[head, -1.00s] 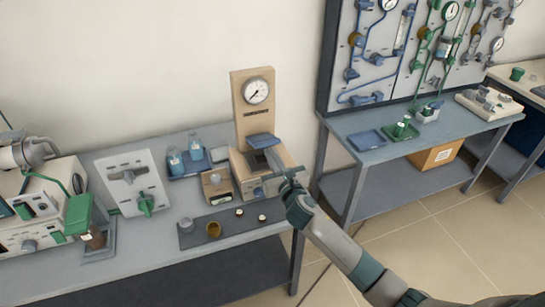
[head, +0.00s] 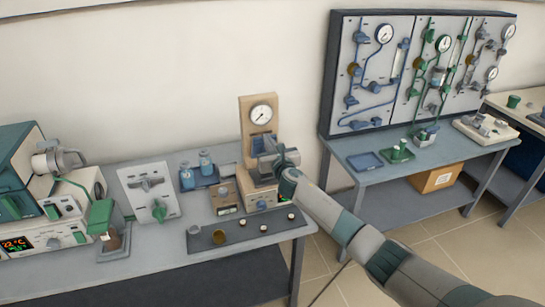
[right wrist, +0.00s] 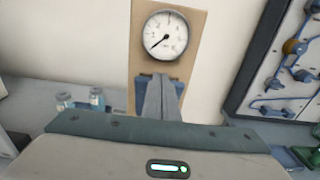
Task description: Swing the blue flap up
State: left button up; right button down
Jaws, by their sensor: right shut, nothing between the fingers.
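The beige device (head: 247,130) stands at the back of the left bench, with a round gauge (head: 261,113) on its upright panel. The blue flap (head: 261,143) is at the panel below the gauge and looks raised, roughly upright. My right gripper (head: 263,155) is shut and empty, in front of the flap and hiding its lower part. In the right wrist view the shut fingers (right wrist: 160,95) point at the panel below the gauge, with blue flap edges (right wrist: 145,98) showing beside them. Whether they touch the flap I cannot tell. My left gripper is not in view.
Left of the device stand a small beige box (head: 225,197) and two blue bottles on a tray (head: 206,181). A dark mat (head: 205,240) with small cups lies in front. A grey panel with a green knob (head: 158,208) and boxy instruments stand further left.

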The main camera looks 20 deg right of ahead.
jog(key=w, duration=0.1)
jog(key=w+r, duration=0.1)
jog(key=shift+w+r, duration=0.2)
jog(key=shift+w, duration=0.2)
dwell(1.1)
